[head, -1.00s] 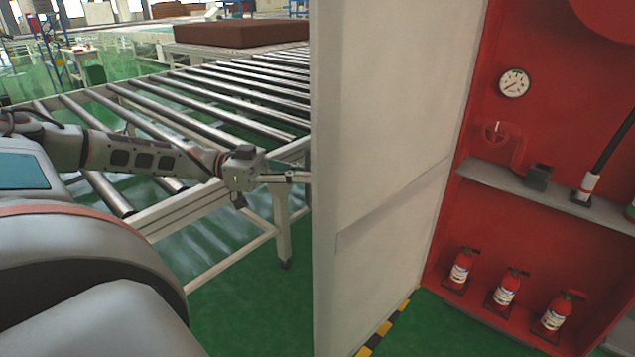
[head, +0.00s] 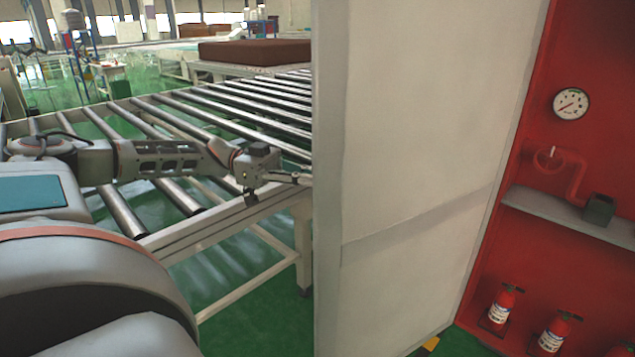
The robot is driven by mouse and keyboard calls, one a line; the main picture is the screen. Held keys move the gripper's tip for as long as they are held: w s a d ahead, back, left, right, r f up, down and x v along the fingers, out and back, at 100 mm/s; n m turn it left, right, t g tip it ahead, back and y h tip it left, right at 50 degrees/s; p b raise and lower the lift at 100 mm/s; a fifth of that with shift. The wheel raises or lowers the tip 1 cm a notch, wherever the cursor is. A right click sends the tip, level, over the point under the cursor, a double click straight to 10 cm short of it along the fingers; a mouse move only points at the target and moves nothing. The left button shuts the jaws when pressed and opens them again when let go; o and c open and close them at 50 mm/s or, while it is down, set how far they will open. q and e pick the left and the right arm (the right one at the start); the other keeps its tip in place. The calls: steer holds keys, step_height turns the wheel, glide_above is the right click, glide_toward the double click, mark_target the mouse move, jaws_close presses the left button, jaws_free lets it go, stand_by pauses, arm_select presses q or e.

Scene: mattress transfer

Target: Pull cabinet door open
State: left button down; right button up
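The cabinet door (head: 420,150) stands open in the middle of the head view, its pale inner face turned toward me. The red cabinet (head: 567,60) behind it shows its inside on the right. My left gripper (head: 305,179) reaches to the door's free edge from the left. Its fingertips are partly hidden at or behind that edge, so I cannot tell whether they are shut or touching the door. My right gripper is not in view.
A roller conveyor (head: 240,210) runs behind and below my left arm. A brown mattress (head: 255,52) lies farther back. Inside the cabinet are a gauge (head: 570,103), a red pipe (head: 577,178), a shelf (head: 560,214) and fire extinguishers (head: 502,304). Green floor shows below.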

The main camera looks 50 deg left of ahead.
arm_select(q)
steer(key=shift+a+f, duration=0.1)
steer(key=shift+a, duration=0.1)
stand_by(0.3)
steer(key=c, duration=2.2)
jaws_free()
steer(key=shift+a, duration=0.1)
steer(key=v, duration=1.2)
